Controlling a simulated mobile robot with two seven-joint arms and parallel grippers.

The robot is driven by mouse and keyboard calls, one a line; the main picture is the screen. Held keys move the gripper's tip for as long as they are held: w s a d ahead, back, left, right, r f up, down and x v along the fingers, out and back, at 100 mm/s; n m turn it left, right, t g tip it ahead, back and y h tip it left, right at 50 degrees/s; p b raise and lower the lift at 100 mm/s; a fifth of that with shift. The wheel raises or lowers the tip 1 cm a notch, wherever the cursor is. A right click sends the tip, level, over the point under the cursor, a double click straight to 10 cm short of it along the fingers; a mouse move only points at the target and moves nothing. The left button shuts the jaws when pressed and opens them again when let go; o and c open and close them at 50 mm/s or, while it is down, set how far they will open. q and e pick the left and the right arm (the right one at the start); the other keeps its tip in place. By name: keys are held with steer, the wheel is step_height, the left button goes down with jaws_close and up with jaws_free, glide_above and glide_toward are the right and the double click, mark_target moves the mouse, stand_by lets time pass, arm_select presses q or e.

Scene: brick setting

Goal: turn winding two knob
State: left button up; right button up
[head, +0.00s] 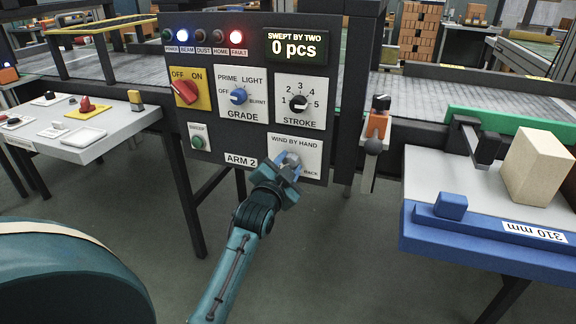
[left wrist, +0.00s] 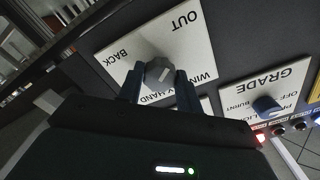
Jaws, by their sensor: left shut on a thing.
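The dark control panel (head: 225,120) marked ARM 2 carries a white WIND BY HAND plate (head: 300,140) at its lower right. The plate also shows in the left wrist view (left wrist: 192,52), with the words OUT and BACK. A grey knob (left wrist: 159,70) stands out from this plate; in the head view it is mostly hidden by the gripper. My left gripper (head: 287,164) reaches up to the plate from below and is shut on the knob, one finger on each side. Its fingers also show in the left wrist view (left wrist: 158,82). My right gripper is not in view.
Above the plate is a STROKE dial (head: 298,102); to the left are the blue GRADE knob (head: 238,97), red OFF/ON switch (head: 186,92) and green SWEEP button (head: 198,142). A blue-edged table with a tan block (head: 538,165) stands right; a white side table (head: 85,150) stands left.

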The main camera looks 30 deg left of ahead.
arm_select(q)
steer(key=shift+r+p, duration=0.1)
steer(key=shift+p, duration=0.25)
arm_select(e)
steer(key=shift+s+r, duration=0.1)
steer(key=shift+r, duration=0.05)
arm_select(q)
steer(key=shift+m, duration=0.4)
steer(key=shift+r+p, duration=0.1)
steer(key=shift+p, duration=0.45)
steer(key=m+p, duration=0.3)
steer(key=shift+m, duration=0.3)
steer(key=m+p, duration=0.1)
steer(key=m, duration=0.2)
steer(key=shift+m+p, duration=0.4)
steer(key=shift+m, duration=0.2)
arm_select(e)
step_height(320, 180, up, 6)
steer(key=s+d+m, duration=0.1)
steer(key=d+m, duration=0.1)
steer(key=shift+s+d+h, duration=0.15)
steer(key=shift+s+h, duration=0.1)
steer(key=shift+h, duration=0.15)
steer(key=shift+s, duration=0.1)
